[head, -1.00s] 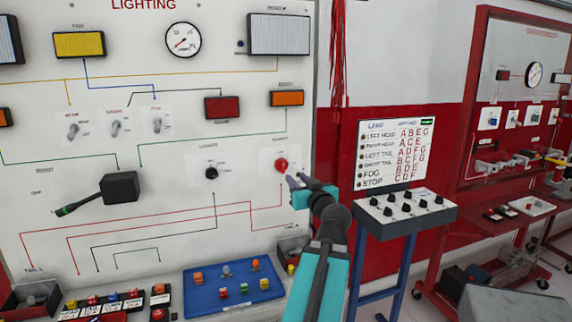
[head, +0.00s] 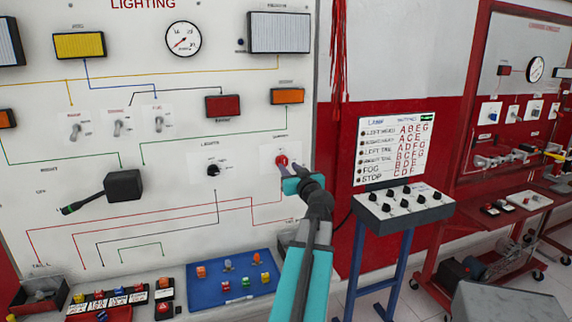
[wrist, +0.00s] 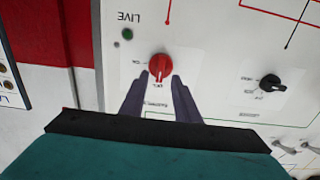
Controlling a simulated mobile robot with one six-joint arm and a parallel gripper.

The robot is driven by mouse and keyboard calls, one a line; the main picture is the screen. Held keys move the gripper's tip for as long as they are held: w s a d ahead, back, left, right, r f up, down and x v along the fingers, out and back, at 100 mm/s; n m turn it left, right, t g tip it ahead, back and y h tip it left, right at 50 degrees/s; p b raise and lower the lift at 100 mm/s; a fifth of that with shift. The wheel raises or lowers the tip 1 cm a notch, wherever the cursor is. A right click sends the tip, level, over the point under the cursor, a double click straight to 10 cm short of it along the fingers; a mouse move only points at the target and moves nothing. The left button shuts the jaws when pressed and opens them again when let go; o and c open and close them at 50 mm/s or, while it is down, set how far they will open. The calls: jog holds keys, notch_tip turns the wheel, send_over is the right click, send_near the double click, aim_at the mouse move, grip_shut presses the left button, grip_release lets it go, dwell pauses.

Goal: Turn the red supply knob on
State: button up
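The red supply knob (head: 281,160) is on a white plate at the right side of the lighting board. It also shows in the wrist view (wrist: 160,66), with its pale pointer mark toward the gripper, at the picture's bottom. My gripper (head: 285,168) is right at the knob in the head view. In the wrist view its two dark fingers (wrist: 159,82) are apart, with the tips at either side of the knob's lower part. Gaps seem to show between fingers and knob; I cannot tell whether they touch it. The gripper is open and holds nothing.
A black knob (wrist: 272,84) is beside the red one, with toggle switches (head: 117,128) farther along. A small green lamp (wrist: 127,33) marked LIVE is near the red knob. A blue tray (head: 205,294) lies below the board. A control box (head: 405,206) stands to the right.

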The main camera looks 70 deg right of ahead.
aim_at(284, 163)
jog(key=shift+p+x, duration=0.4)
jog(key=shift+x, duration=1.55)
jog(key=shift+c, duration=0.4)
grip_shut()
